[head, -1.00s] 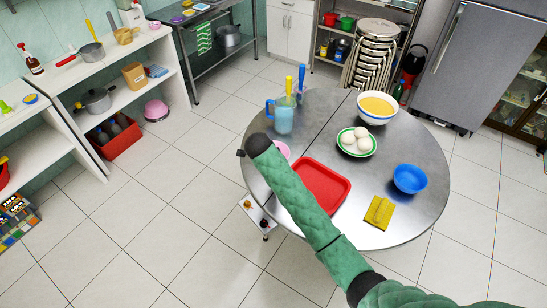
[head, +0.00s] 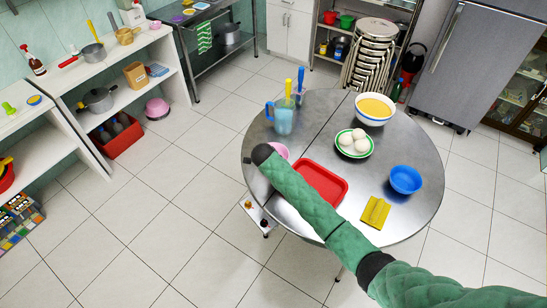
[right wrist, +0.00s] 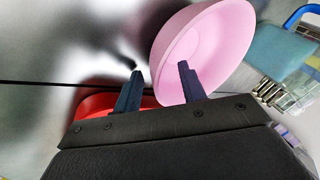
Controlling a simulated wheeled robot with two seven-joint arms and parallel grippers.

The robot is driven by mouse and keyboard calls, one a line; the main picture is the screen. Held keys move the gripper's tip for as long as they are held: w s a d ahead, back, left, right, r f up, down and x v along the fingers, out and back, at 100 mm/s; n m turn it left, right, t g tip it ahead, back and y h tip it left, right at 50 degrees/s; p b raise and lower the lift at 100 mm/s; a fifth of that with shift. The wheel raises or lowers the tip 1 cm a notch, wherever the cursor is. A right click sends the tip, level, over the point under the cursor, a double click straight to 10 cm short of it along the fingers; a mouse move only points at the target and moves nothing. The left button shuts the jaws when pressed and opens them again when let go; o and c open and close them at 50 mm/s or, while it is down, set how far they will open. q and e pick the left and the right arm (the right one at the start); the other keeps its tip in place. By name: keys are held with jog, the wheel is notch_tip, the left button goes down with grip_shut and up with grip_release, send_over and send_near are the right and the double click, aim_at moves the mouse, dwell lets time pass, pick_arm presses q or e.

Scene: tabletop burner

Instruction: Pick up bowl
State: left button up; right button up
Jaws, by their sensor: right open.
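A pink bowl (head: 278,149) stands at the left edge of the round steel table (head: 425,200), partly hidden behind the end of my right arm. In the right wrist view the pink bowl (right wrist: 215,42) shows large, with its hollow visible. My right gripper (right wrist: 160,70) is open. One finger overlaps the bowl's wall in the picture; the other is left of the rim, so the rim's left part lies between them in the picture. I cannot tell whether either finger touches it. In the head view the right gripper is hidden by its wrist. My left gripper is not in view.
A red tray (head: 335,183) lies beside the bowl, under my arm in the picture. A blue pitcher (head: 281,118) stands behind it. A plate of eggs (head: 354,155), a white bowl of yellow food (head: 373,119), a blue bowl (head: 406,180) and a yellow cloth (head: 375,212) are farther right.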

grip_shut()
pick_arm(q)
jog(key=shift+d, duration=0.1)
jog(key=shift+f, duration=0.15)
pick_arm(e)
jog(key=shift+r, duration=0.1)
jog(key=shift+a+r+b, duration=0.1)
jog(key=shift+r+b, duration=0.4)
jog(key=shift+b, duration=0.15)
jog(key=shift+r+b, duration=0.3)
jog(key=shift+r, duration=0.2)
jog(key=shift+s+d+r+b, duration=0.1)
jog(key=shift+d+r+b, duration=0.15)
jog(key=shift+r+b, duration=0.55)
pick_arm(q)
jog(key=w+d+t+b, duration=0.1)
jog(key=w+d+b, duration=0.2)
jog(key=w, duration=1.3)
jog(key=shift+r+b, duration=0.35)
jog(key=shift+b, duration=0.35)
pick_arm(e)
jog(key=s+d+r, duration=0.6)
jog(key=d+r, duration=0.1)
jog(key=d, duration=0.2)
jog(key=shift+d+r, duration=0.15)
jog(key=shift+d, duration=0.15)
